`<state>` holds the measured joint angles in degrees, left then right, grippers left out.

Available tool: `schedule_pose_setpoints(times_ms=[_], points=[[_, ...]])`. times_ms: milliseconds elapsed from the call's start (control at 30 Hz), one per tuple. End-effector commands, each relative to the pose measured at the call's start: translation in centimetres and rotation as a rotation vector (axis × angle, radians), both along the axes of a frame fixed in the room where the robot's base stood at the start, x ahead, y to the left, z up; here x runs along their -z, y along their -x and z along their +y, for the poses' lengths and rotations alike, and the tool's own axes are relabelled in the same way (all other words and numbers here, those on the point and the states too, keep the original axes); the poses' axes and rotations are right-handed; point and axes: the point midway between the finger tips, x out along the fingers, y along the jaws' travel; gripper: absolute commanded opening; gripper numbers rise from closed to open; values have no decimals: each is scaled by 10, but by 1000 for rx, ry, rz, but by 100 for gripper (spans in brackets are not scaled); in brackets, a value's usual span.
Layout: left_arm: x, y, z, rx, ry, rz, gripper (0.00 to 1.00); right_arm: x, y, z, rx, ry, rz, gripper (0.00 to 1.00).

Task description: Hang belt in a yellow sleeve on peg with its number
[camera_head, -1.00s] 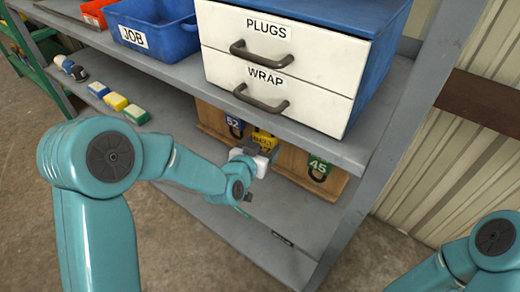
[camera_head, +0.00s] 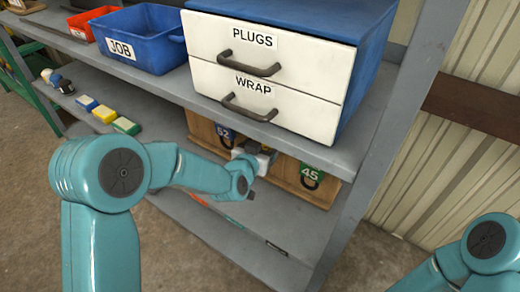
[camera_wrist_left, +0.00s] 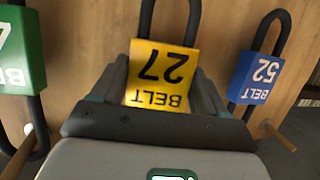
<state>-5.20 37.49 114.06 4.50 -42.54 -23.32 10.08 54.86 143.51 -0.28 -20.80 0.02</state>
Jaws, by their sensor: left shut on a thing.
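My left gripper (camera_head: 264,153) is at the wooden board (camera_head: 288,178) under the shelf. It is shut on the yellow sleeve (camera_wrist_left: 158,75) of a belt, marked "BELT 27" and upside down in the left wrist view. The belt's dark loop (camera_wrist_left: 148,18) runs out beyond the sleeve; whether a peg carries it is hidden. A blue-sleeved belt, 52 (camera_head: 225,133), hangs on one side, also seen in the left wrist view (camera_wrist_left: 257,78). A green-sleeved belt, 45 (camera_head: 311,175), hangs on the other side. My right gripper is out of view.
Wooden pegs (camera_wrist_left: 277,137) stick out of the board. Above it, the shelf holds a white drawer unit (camera_head: 270,60) marked PLUGS and WRAP and a blue JOB bin (camera_head: 140,45). Blue, yellow and green blocks (camera_head: 104,114) lie on the shelf at left. A steel post (camera_head: 375,130) stands at right.

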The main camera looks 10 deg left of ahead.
Motion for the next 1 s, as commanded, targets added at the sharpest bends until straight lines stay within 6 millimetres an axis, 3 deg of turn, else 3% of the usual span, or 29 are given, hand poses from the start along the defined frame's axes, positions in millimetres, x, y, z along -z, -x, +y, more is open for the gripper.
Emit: schedule_pose_setpoints(times_ms=[1000], points=[[0, -5, -2, 0, 0, -2, 41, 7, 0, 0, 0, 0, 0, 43]])
